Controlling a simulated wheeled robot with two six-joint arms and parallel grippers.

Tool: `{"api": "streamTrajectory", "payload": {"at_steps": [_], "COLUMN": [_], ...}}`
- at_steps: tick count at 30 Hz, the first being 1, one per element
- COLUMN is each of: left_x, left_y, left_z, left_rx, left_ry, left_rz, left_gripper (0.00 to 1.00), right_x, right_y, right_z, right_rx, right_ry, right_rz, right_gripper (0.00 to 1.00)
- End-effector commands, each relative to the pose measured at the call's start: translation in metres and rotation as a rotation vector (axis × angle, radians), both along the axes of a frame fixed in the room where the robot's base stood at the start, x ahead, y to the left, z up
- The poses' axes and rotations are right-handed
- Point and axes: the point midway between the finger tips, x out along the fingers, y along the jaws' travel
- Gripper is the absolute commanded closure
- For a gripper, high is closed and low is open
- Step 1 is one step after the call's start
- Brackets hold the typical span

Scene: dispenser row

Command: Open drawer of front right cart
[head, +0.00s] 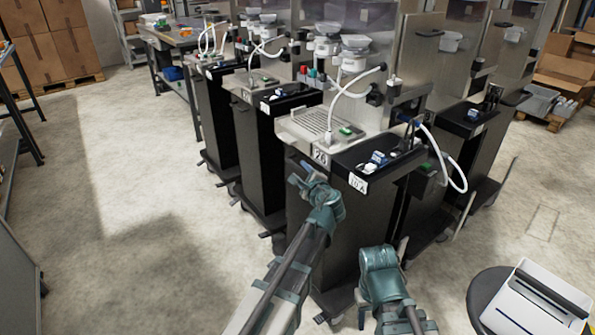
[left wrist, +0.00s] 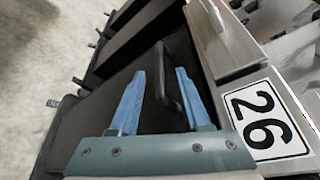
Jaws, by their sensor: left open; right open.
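The front right cart (head: 344,235) is a dark cabinet with a steel top and a label 26 (head: 320,156), which also shows in the left wrist view (left wrist: 266,120). In that view a dark bar handle (left wrist: 167,75) stands on its black front, below a steel panel (left wrist: 225,58) with a pale handle. My left gripper (head: 303,177) is open at the cart's upper front. In the wrist view its two blue fingers (left wrist: 158,95) point at the dark handle, which appears between them, nearer the right finger; contact cannot be told. My right gripper (head: 383,258) is open and low, in front of the cart's right side.
Several similar carts (head: 252,150) stand in a row behind and to the left. White tubes (head: 445,160) hang at the cart's right. A round dark stool (head: 480,300) with a white device stands at lower right. The floor (head: 150,220) to the left is clear.

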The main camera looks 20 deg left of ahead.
Motion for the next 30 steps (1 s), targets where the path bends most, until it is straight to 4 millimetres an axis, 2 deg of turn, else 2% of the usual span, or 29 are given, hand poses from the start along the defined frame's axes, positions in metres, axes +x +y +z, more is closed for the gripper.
{"api": "streamTrajectory", "payload": {"at_steps": [1,3,9,21,22,27,30], "left_x": [0.011,0.019,0.034,0.038,0.038,0.038,0.038], "left_y": [0.005,0.011,0.022,0.025,0.025,0.025,0.025], "left_z": [-0.004,-0.006,-0.009,-0.010,-0.010,-0.010,-0.010], "left_rx": [0.000,0.001,-0.001,0.000,0.000,0.000,0.000], "left_ry": [0.001,0.000,0.001,0.000,0.000,0.001,0.001], "left_rz": [0.003,0.002,0.002,0.000,0.000,0.001,0.001], "left_gripper": [0.53,0.53,0.53,0.53,0.55,0.85,1.00], "right_x": [0.000,0.000,0.000,0.000,0.000,0.000,0.000], "right_y": [0.000,0.000,0.000,0.000,0.000,0.000,0.000], "right_z": [-0.004,-0.006,-0.009,-0.010,-0.010,-0.010,-0.010], "right_rx": [0.000,0.000,0.000,0.000,0.000,0.000,0.000], "right_ry": [0.000,0.000,0.000,0.000,0.000,0.000,0.000], "right_rz": [0.000,0.000,0.000,0.000,0.000,0.000,0.000], "right_gripper": [0.50,0.50,0.50,0.50,0.50,0.50,0.50]}}
